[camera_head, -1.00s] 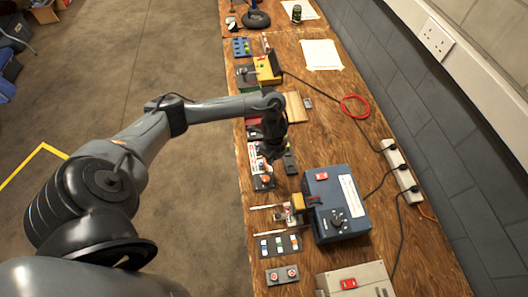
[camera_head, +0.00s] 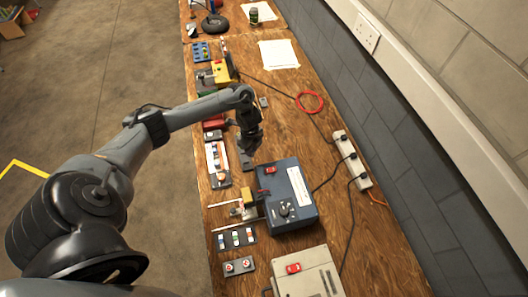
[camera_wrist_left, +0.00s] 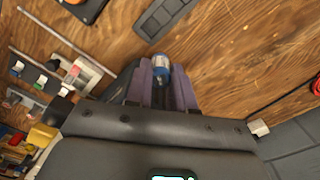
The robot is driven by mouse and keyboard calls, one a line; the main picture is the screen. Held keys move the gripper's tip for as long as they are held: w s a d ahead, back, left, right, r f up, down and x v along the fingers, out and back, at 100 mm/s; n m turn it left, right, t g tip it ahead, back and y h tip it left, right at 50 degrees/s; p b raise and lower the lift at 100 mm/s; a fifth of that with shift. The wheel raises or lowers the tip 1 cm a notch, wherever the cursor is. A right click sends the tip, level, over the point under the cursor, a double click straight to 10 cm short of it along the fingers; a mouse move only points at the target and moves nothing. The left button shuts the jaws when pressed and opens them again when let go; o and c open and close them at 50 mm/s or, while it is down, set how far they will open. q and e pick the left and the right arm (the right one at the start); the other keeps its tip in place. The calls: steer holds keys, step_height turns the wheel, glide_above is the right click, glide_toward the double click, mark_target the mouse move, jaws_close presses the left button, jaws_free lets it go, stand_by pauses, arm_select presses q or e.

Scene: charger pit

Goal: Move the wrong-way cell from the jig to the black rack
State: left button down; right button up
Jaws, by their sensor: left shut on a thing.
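My left gripper (camera_head: 249,146) is over the bench, just beyond the blue box. In the left wrist view its fingers (camera_wrist_left: 162,84) are shut on a cell (camera_wrist_left: 161,65) with a blue band and a pale, shiny end. The cell is hidden in the head view. A dark rack (camera_head: 246,161), seemingly the black rack, lies below the gripper, partly covered by it. It also shows in the left wrist view (camera_wrist_left: 166,14), apart from the held cell. The jig (camera_head: 243,210), with a yellow block and pale rails, stands left of the blue box; its contents are unclear.
The blue box (camera_head: 289,193) with a knob stands close to the gripper. A tray of cells (camera_head: 217,163) is at the bench's left edge. A rack with coloured cells (camera_head: 236,237) lies nearer.

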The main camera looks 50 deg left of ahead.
arm_select(q)
steer(key=f+b, duration=0.2)
steer(key=s+f+b, duration=0.1)
steer(key=f+b, duration=0.1)
steer(key=s+a+f+b, duration=0.1)
steer(key=f+b, duration=0.1)
steer(key=shift+s+f, duration=0.1)
steer(key=shift+f, duration=0.55)
arm_select(e)
step_height(320, 180, down, 6)
steer(key=s+a, duration=0.1)
steer(key=shift+s+f, duration=0.15)
steer(key=shift+f, duration=0.1)
arm_select(q)
steer(key=shift+f, duration=0.15)
arm_select(e)
steer(key=shift+a, duration=0.25)
arm_select(q)
steer(key=shift+a+f+b, duration=0.1)
steer(key=shift+f+b, duration=0.3)
steer(key=shift+f, duration=0.1)
arm_select(e)
steer(key=shift+f, duration=0.3)
arm_select(q)
steer(key=shift+f, duration=0.1)
arm_select(e)
steer(key=shift+d, duration=0.15)
